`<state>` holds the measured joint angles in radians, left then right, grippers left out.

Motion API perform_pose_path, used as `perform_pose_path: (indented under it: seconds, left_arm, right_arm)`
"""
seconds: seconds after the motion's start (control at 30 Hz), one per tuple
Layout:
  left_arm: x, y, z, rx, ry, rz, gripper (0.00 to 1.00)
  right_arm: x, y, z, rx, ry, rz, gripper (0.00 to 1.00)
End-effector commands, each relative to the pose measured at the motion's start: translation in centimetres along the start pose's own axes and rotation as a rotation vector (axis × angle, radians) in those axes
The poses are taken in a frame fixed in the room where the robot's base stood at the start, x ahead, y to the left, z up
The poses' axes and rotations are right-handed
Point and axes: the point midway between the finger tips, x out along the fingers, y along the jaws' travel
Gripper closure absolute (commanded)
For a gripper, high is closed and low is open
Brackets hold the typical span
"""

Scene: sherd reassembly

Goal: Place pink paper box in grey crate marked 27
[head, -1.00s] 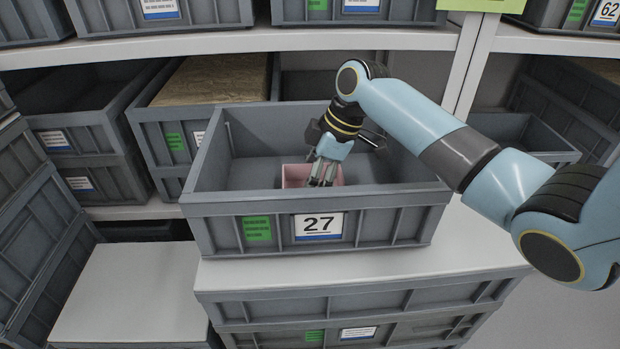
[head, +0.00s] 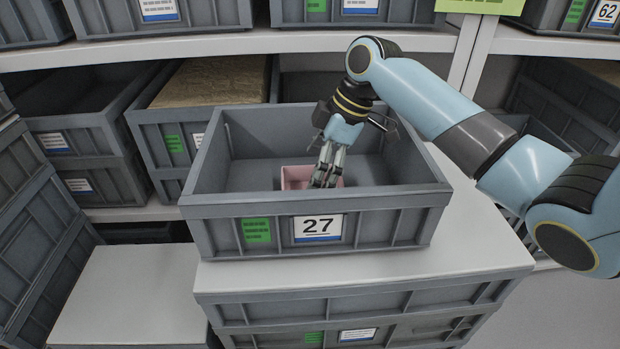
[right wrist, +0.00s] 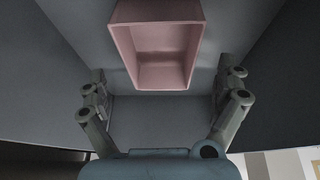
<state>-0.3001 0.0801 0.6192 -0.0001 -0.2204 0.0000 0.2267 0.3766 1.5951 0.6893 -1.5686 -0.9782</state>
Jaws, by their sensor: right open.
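The pink paper box (head: 297,174) is inside the grey crate marked 27 (head: 232,222), behind its front wall. The right wrist view shows the pink box (right wrist: 161,78) open-topped and empty, on the crate's grey floor (right wrist: 160,120). My right gripper (head: 328,176) is over the crate with its fingers beside and partly in front of the box in the head view. In the right wrist view the gripper (right wrist: 163,95) has its fingers spread wide, with nothing between them and apart from the box. My left gripper is not in view.
Crate 27 stands on a white-topped stack (head: 360,275) of grey crates. Shelves behind hold more grey crates, one with a brown board (head: 215,82). A crate stack (head: 35,230) stands at left beside a white surface (head: 125,295). The rest of crate 27 looks empty.

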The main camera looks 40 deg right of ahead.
Motion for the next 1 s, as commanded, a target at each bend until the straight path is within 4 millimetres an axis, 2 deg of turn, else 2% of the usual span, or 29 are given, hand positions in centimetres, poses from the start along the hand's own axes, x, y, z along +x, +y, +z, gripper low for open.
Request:
perform_pose_path:
  seconds: [0.03,0.2,0.4,0.57,1.0]
  left_arm:
    - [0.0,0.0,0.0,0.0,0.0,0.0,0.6]
    - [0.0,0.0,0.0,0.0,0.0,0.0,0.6]
    - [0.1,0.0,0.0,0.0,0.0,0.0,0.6]
    - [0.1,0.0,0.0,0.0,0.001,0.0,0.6]
    - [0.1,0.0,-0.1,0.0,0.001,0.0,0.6]
  right_arm:
    - [-1.3,0.1,0.1,-0.003,-0.003,0.004,0.0]
    - [-5.0,0.1,0.1,-0.002,-0.004,0.004,0.0]
    - [-7.7,0.1,0.1,0.0,-0.003,0.002,0.0]
    - [-8.3,0.0,0.0,0.0,-0.001,-0.001,0.0]
    - [-8.2,0.0,0.0,0.001,-0.001,-0.001,0.0]
